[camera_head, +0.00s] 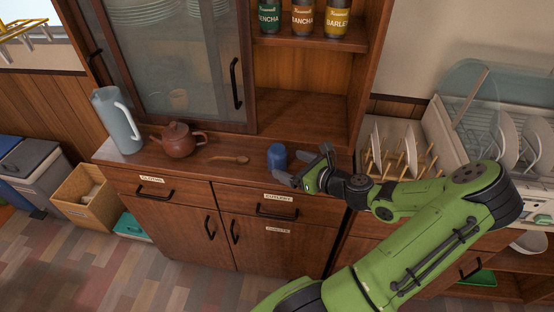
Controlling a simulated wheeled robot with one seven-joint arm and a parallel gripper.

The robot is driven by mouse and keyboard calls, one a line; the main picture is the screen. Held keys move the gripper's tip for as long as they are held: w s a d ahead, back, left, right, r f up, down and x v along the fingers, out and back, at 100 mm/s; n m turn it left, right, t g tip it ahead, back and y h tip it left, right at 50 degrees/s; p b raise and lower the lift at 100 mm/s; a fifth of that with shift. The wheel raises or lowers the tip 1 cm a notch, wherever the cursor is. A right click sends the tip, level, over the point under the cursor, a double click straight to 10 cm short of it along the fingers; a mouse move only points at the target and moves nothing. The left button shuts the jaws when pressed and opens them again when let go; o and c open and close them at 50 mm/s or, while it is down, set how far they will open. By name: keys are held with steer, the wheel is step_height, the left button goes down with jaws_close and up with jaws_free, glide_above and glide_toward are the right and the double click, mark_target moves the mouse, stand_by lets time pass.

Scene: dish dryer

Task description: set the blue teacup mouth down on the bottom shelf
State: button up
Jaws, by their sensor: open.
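The blue teacup (277,156) stands on the wooden counter of the cabinet, near its front edge. I cannot tell at this size whether its mouth faces up or down. My gripper (304,166) is open and empty just right of the teacup, with its fingers pointing left toward it. Whether a finger touches the cup is not clear. Behind the cup is an open wooden compartment, and its lowest board (300,112) is bare. Above that, an upper shelf (318,45) holds bottles.
A glass cabinet door (172,62) is at upper left. Right of my gripper, a rack (398,150) holds plates, and a dish dryer (497,128) stands beyond.

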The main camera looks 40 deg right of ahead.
mark_target(285, 162)
steer(key=b+x, duration=0.1)
steer(key=x, duration=0.4)
steer(key=shift+s+r, duration=0.1)
steer(key=shift+s, duration=0.05)
steer(key=shift+c, duration=0.2)
